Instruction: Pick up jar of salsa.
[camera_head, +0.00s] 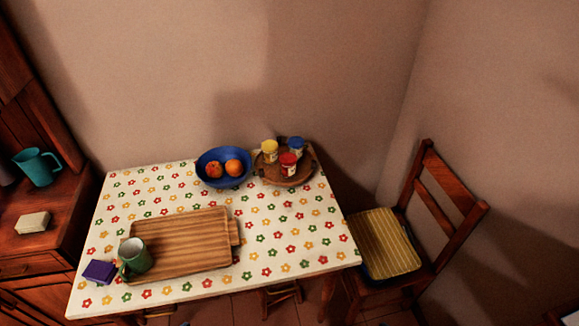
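Three small jars stand together on a round wooden tray (270,176) at the far right of the table. One jar has a red lid (288,161), one a yellow lid (270,151) and one a blue lid (295,146). The labels are too small to read, so I cannot tell which jar is the salsa. The red-lidded jar stands nearest the front of the tray. Neither of my grippers shows in the head view.
The flowered table (285,235) also holds a blue bowl (208,158) with oranges, a wooden board (190,240), a green mug (136,258) and a purple box (99,271). A wooden chair (385,243) stands at right, a cabinet (45,225) at left.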

